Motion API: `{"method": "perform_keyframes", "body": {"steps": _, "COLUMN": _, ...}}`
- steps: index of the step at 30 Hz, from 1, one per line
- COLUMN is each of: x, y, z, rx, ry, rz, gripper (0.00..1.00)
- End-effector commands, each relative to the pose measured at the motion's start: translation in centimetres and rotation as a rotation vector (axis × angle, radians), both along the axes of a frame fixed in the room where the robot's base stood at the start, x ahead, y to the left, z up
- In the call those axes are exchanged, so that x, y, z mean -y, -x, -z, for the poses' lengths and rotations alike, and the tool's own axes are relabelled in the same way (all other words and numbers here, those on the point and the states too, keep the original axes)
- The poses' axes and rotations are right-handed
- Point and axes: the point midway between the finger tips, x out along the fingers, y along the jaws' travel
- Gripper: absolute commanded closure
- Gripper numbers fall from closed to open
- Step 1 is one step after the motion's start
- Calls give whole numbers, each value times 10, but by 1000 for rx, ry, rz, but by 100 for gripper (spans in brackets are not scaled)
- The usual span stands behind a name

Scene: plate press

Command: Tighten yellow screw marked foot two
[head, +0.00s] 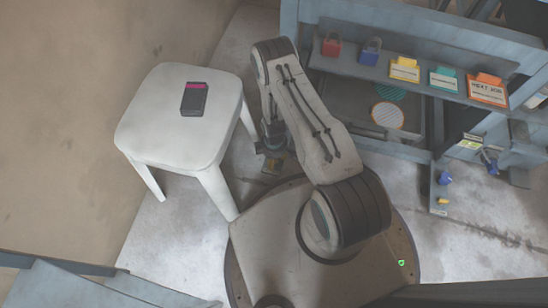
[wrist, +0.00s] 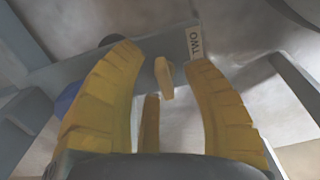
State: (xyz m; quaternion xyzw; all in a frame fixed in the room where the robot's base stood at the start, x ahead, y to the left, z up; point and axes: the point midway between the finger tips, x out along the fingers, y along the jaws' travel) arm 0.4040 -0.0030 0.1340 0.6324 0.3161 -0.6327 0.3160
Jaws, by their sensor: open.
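The wrist view shows a yellow upright piece (wrist: 164,79), which looks like the screw's head, beside a pale label reading TWO (wrist: 195,42) on a grey bar. A second yellow piece (wrist: 150,124) stands nearer the palm; I cannot tell whether both are one screw. My gripper (wrist: 162,58) is open, its ribbed yellow fingers to either side of these pieces with gaps on both sides. Nothing is gripped. In the head view my gripper (head: 272,163) is low beside the stool, mostly hidden by my arm, and the screw there cannot be made out.
A blue part (wrist: 68,98) lies beyond the left finger. A white stool (head: 170,130) bearing a dark device (head: 194,98) stands left of my arm. The grey press frame (head: 415,90) is behind, with padlocks and coloured tags on its shelf. A blue knob (head: 445,178) shows at right.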

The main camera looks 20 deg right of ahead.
Motion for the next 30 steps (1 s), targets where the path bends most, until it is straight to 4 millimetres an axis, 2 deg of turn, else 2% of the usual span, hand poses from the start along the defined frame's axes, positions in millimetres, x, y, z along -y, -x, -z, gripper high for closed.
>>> {"method": "perform_keyframes", "body": {"steps": 5, "x": 0, "y": -1, "z": -2, "rx": 1, "ry": 1, "rz": -1, "gripper": 56}}
{"method": "perform_keyframes", "body": {"steps": 10, "x": 0, "y": -1, "z": -14, "rx": 2, "ry": 0, "rz": -1, "gripper": 56}}
{"method": "perform_keyframes", "body": {"steps": 24, "x": 0, "y": -1, "z": -87, "rx": 1, "ry": 0, "rz": 0, "gripper": 56}}
{"method": "perform_keyframes", "body": {"steps": 30, "x": 0, "y": -1, "z": -108, "rx": 1, "ry": 0, "rz": 0, "gripper": 56}}
